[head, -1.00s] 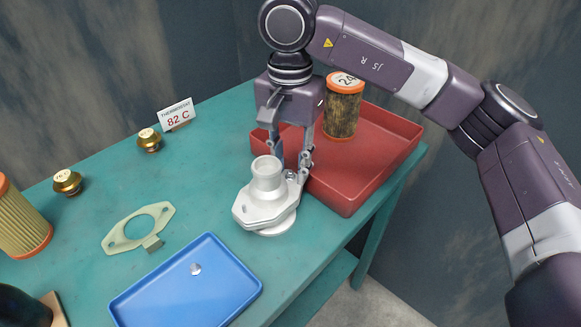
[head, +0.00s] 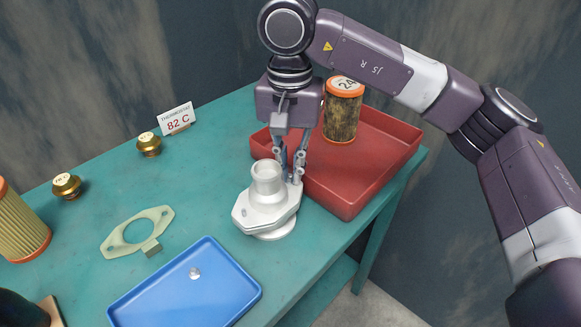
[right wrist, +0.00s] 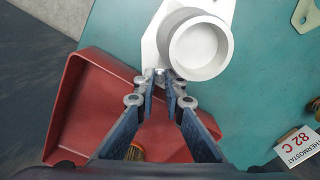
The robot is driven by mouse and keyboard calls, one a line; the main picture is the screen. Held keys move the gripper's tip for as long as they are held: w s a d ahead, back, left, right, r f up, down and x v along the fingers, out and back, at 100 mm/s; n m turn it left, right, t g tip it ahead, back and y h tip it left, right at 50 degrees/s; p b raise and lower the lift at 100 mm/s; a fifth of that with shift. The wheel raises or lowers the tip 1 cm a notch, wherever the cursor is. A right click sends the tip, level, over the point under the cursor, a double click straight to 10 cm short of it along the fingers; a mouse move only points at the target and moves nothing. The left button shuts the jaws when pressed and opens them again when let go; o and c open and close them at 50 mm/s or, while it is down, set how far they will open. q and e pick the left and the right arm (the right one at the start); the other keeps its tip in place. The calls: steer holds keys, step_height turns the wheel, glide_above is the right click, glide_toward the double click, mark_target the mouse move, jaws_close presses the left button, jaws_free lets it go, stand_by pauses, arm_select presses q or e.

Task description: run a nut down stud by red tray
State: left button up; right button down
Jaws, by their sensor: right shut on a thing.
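The silver thermostat housing (head: 262,212) with its round neck stands on the teal bench, left of the red tray (head: 345,208). In the right wrist view the housing (right wrist: 150,45) is at the top, the red tray (right wrist: 85,110) below left. My right gripper (head: 291,178) points down at the housing's flange corner nearest the red tray. It is shut on a small silver nut (right wrist: 159,76) at the stud there. The fingertips mostly hide nut and stud, so I cannot tell how far down the nut sits. Another nut (head: 194,273) lies in the blue tray (head: 230,298). My left gripper is out of view.
An orange-capped filter (head: 342,112) stands in the red tray close behind my right gripper. A pale gasket (head: 113,243), two brass thermostats (head: 149,145) and a "THERMOSTAT 82 C" card (head: 176,118) are on the bench. Another filter (head: 20,225) stands at far left.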

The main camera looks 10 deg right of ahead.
mark_target(290, 174)
steer(key=shift+f, duration=0.15)
steer(key=shift+m, duration=0.6)
steer(key=c, duration=2.4)
jaws_free()
steer(key=shift+m, duration=0.3)
steer(key=o, duration=0.5)
steer(key=shift+d, duration=0.1)
steer(key=shift+c, duration=0.2)
steer(key=shift+c, duration=0.4)
steer(key=shift+r+p, duration=0.45)
steer(key=shift+r, duration=0.35)
steer(key=shift+r+p, duration=1.85)
steer(key=shift+r, duration=0.95)
